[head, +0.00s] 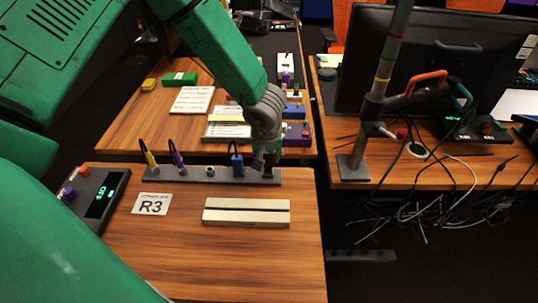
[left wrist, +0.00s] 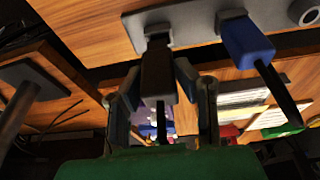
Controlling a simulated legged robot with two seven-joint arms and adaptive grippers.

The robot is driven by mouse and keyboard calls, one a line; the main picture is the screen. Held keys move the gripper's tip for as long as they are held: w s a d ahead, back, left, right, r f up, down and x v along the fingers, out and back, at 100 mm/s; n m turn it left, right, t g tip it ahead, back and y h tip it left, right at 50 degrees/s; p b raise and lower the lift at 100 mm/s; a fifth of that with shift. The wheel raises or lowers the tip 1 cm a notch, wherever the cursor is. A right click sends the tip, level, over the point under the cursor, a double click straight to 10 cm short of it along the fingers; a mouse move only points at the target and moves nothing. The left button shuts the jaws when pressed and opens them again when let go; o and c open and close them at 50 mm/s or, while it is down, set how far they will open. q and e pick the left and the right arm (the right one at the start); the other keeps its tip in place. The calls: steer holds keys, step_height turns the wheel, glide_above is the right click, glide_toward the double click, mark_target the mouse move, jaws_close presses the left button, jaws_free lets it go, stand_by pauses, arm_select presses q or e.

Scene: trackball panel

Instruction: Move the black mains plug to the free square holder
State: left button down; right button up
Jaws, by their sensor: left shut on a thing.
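A grey rail (head: 195,178) runs along the back edge of the near table. My left gripper (head: 266,158) is at its right end, shut on the black mains plug (left wrist: 157,75). In the left wrist view the fingers (left wrist: 167,100) stand on either side of the plug, its end against or very near the rail; I cannot tell whether it is fully seated. The blue plug (head: 237,163) stands beside it. Left of that is an empty holder (head: 210,171), which looks round in the left wrist view (left wrist: 308,12). I cannot make out a free square holder.
A purple plug (head: 178,160) and a yellow plug (head: 150,160) stand farther left in the rail. A beige slotted block (head: 246,221), an R3 card (head: 152,204) and a black display box (head: 97,197) lie in front. The near table's front is clear.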

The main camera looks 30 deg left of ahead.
arm_select(q)
steer(key=shift+p, duration=0.3)
steer(key=shift+f+b, duration=0.55)
steer(key=shift+f, duration=0.75)
steer(key=c, duration=1.2)
jaws_free()
steer(key=shift+o, duration=0.2)
